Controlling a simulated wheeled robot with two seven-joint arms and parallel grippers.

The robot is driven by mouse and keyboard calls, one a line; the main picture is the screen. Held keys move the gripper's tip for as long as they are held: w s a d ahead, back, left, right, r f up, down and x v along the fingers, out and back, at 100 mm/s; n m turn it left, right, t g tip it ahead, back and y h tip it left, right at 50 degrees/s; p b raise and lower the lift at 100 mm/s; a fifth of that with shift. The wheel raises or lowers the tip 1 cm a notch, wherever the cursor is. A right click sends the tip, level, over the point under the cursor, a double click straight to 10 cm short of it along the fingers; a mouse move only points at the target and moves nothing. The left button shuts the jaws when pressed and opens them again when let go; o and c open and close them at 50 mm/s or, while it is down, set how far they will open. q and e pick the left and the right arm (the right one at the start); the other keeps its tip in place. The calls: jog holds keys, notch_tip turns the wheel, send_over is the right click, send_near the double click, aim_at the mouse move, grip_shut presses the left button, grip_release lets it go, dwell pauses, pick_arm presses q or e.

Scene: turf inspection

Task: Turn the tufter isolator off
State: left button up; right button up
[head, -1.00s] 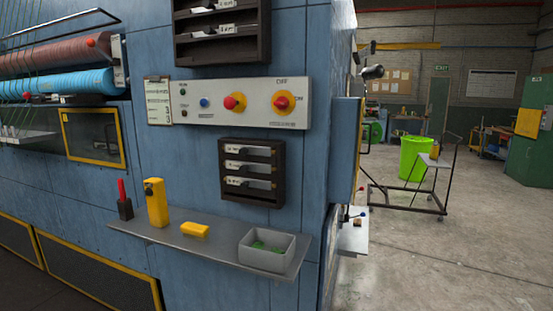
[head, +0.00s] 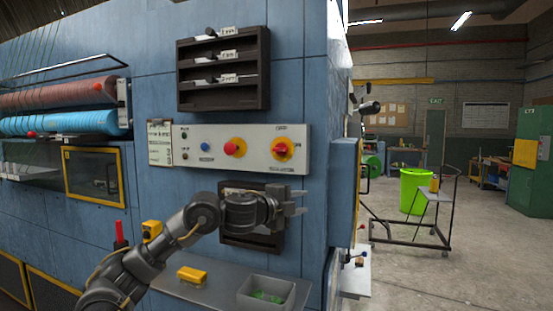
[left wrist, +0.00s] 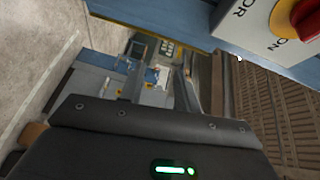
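The isolator (head: 282,150) is a red rotary knob on a yellow disc, at the right end of a pale control panel (head: 215,134). A label above it seems to read OFF and one at its right ON; I cannot tell where the knob points. In the left wrist view the knob (left wrist: 308,16) is cut off at the top right corner, by the word ON. My left gripper (head: 300,201) is below the panel, in front of a dark rack, its fingers pointing right. It is open and empty, apart from the knob; its fingers also show in the left wrist view (left wrist: 160,82). My right gripper is out of view.
A red button (head: 234,147) on yellow sits left of the isolator. A dark slotted rack (head: 222,98) is above the panel; the lower rack (head: 262,241) is partly hidden by my arm. The shelf (head: 222,280) below holds a grey bin (head: 266,294) and a yellow block (head: 192,275).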

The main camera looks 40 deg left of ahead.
pick_arm(q)
jog(key=t+y, duration=0.1)
send_near(277, 150)
jog(key=w+p, duration=0.1)
jog(key=w, duration=0.2)
jog(key=w+p, duration=0.1)
jog(key=w, duration=0.1)
jog(key=w+p, duration=0.2)
jog(key=w, duration=0.1)
jog(key=shift+w+d, duration=0.35)
jog(key=shift+w, duration=0.4)
jog(key=shift+f, duration=0.1)
grip_shut()
